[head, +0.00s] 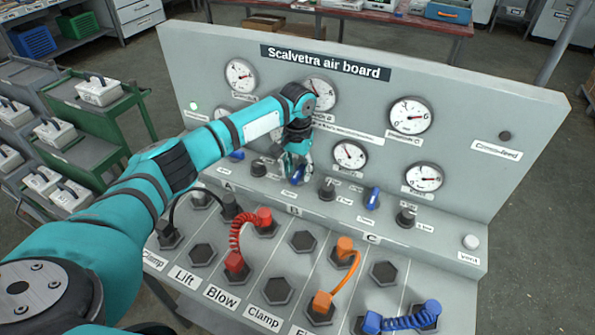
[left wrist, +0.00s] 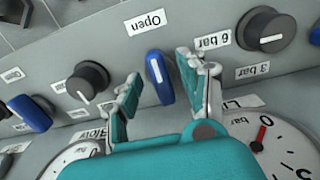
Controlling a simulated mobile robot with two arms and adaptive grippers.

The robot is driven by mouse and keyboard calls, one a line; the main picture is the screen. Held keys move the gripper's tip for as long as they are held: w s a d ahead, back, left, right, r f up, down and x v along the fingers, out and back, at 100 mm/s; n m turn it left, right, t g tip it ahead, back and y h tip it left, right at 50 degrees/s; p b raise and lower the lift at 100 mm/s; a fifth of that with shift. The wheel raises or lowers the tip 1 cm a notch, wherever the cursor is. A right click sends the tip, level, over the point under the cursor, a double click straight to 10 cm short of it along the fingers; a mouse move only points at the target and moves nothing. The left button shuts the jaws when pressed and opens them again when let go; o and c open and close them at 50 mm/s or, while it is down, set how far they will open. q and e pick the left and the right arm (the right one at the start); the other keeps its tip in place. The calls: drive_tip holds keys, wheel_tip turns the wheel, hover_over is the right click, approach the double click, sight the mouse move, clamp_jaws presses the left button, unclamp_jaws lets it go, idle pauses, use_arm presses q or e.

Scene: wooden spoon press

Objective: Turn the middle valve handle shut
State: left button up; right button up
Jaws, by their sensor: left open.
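The middle valve handle (head: 298,175) is a blue lever with a white stripe, on the sloped front of the grey air board. In the left wrist view the same blue handle (left wrist: 159,78) stands nearly upright in the picture, beside a label reading "Open". My left gripper (head: 295,166) is open at the handle. In the left wrist view my left gripper (left wrist: 163,80) has one finger on each side of the handle, with a visible gap on both sides. In the head view the gripper partly covers the handle. My right gripper does not show.
Other blue handles stand to the left (head: 237,155) and right (head: 373,198), with black knobs (head: 327,190) between. Gauges (head: 411,115) line the upright panel behind. Below are hexagonal sockets and coiled red (head: 240,236), orange (head: 340,278) and blue (head: 402,322) hoses.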

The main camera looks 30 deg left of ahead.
use_arm(q)
clamp_jaws()
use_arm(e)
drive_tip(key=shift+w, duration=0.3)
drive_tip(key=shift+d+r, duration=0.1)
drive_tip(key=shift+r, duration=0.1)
